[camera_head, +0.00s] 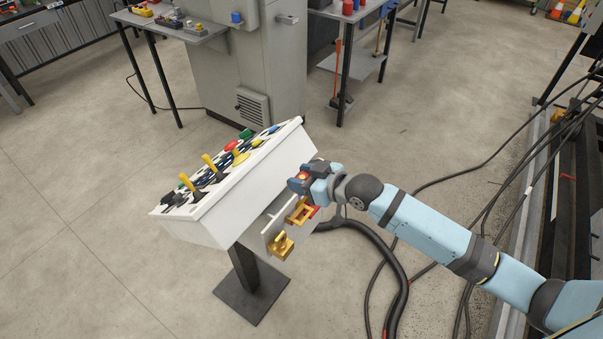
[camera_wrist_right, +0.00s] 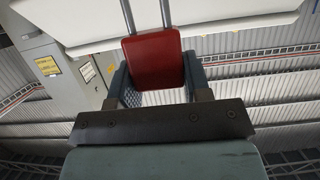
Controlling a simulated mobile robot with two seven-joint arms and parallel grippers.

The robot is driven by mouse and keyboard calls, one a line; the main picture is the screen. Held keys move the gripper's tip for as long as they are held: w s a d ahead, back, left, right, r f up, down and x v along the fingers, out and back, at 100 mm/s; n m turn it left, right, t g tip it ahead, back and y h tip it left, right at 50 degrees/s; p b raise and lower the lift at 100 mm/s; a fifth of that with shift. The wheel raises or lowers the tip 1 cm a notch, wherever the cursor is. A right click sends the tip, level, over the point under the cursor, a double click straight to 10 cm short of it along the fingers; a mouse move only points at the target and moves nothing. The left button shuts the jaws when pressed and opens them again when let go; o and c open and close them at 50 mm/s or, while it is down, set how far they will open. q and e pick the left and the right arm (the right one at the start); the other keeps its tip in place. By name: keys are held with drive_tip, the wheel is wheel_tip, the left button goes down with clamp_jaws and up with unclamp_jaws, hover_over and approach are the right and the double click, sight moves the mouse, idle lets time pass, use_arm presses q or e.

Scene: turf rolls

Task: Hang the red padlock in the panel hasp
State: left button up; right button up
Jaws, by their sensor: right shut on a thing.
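In the right wrist view, the red padlock (camera_wrist_right: 153,60) is between the finger pads of my right gripper (camera_wrist_right: 157,88), which is shut on it. Two grey shackle legs rise from its body, and their top is cut off by the frame edge. In the head view, my right gripper (camera_head: 302,182) is beside the console's right side, just above a gold hasp (camera_head: 301,211) on a white panel (camera_head: 272,229). A second gold fitting (camera_head: 281,246) is lower left on that panel. Whether the shackle touches the hasp is hidden. My left gripper is not in view.
The white console (camera_head: 215,215) with levers and coloured buttons stands on a dark pedestal (camera_head: 250,288). Black cables (camera_head: 398,275) lie on the floor to the right. A grey cabinet (camera_head: 240,60) and tables stand behind. Open floor lies to the left.

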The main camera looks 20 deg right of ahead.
sight(302, 199)
drive_tip(key=shift+r, duration=0.1)
drive_tip(key=shift+f, duration=0.55)
drive_tip(key=shift+f+b, duration=1.4)
drive_tip(key=shift+f, duration=1.05)
drive_tip(key=shift+p, duration=0.7)
drive_tip(key=shift+f+b, duration=1.6)
drive_tip(key=shift+f, duration=1)
